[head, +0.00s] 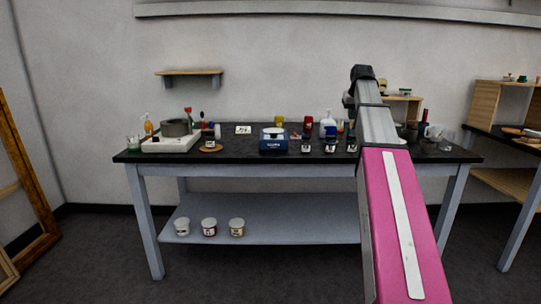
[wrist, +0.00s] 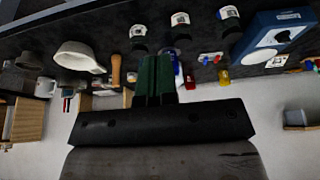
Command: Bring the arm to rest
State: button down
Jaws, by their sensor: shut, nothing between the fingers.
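My arm (head: 400,225) rises in front of the table in the head view, with a pink link and a grey link above it. Its dark upper end (head: 362,73) stands above the tabletop against the wall. The fingers cannot be made out in the head view. In the wrist view, my gripper (wrist: 155,62) shows as two dark green fingers side by side, shut with nothing between them. Table objects show upside down beyond it, and no contact with them can be made out.
The dark-topped table (head: 230,150) holds a blue scale (head: 273,139), a grey pot (head: 176,128) on a white base, and several small jars. The blue scale (wrist: 275,35) and a white handled bowl (wrist: 78,57) show in the wrist view. A wooden frame (head: 22,185) leans at left.

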jog(key=s+a+f+g, duration=0.1)
jog(key=s+a+f, duration=0.2)
jog(key=f, duration=0.7)
jog(key=s+a+f, duration=0.3)
jog(key=s+f, duration=0.1)
jog(key=f, duration=0.7)
jog(key=s+a+f+g, duration=0.1)
jog(key=s+a+f, duration=0.2)
jog(key=f, duration=0.7)
jog(key=s+a+f+g, duration=0.1)
jog(key=s+a+f, duration=0.2)
jog(key=s+f, duration=0.6)
jog(key=s+a+f+g, duration=0.1)
jog(key=s+a+f, duration=0.1)
jog(key=s+f, duration=0.8)
notch_tip(320, 180, down, 2)
jog(key=shift+a+f, duration=0.1)
jog(key=shift+a, duration=0.3)
